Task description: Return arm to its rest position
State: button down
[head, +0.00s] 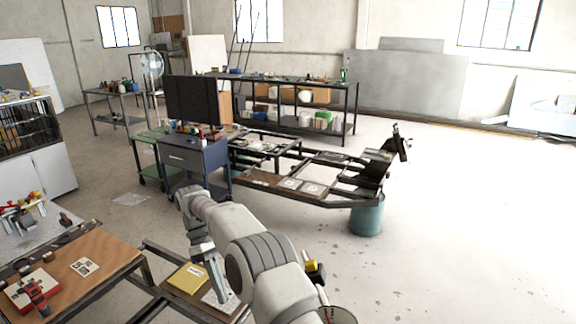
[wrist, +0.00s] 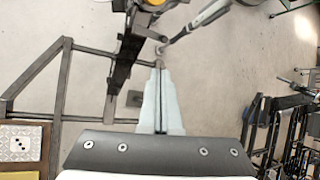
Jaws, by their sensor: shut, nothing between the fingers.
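My gripper (wrist: 160,68) is shut and empty in the wrist view, its two pale fingers together and pointing toward the top of the picture. My arm (head: 262,262) rises from the bottom middle of the head view, bends at a joint at upper left and folds downward. In the head view the gripper hangs beside the bent arm, above the gap near the right end of the low bench; its fingertips are too small to tell there. In the wrist view a dark metal bar (wrist: 126,62) and a grey rod (wrist: 208,16) lie close to the fingertips.
A brown-topped bench (head: 118,247) with a red-and-white tool stands at lower left. A yellow booklet (head: 188,278) lies on a frame beside my arm. A blue cabinet (head: 195,160) and a vehicle frame (head: 275,188) stand ahead. The floor (head: 470,220) at right is clear.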

jog(key=s+d+r+m+t+y+b, duration=0.1)
jog(key=s+d+r+m+t+y, duration=0.2)
jog(key=d+r, duration=0.65)
jog(key=s+d+r+m+t, duration=0.15)
jog(key=d+r+m, duration=0.25)
jog(key=d+r, duration=0.55)
jog(key=s+d+m+t, duration=0.3)
jog(key=s+d, duration=0.3)
jog(key=s, duration=0.3)
jog(key=s+d+f+m+t+y+b, duration=0.1)
jog(key=s+d+m+t, duration=0.3)
jog(key=s, duration=0.5)
jog(key=shift+d+m, duration=0.5)
jog(key=shift+d, duration=0.6)
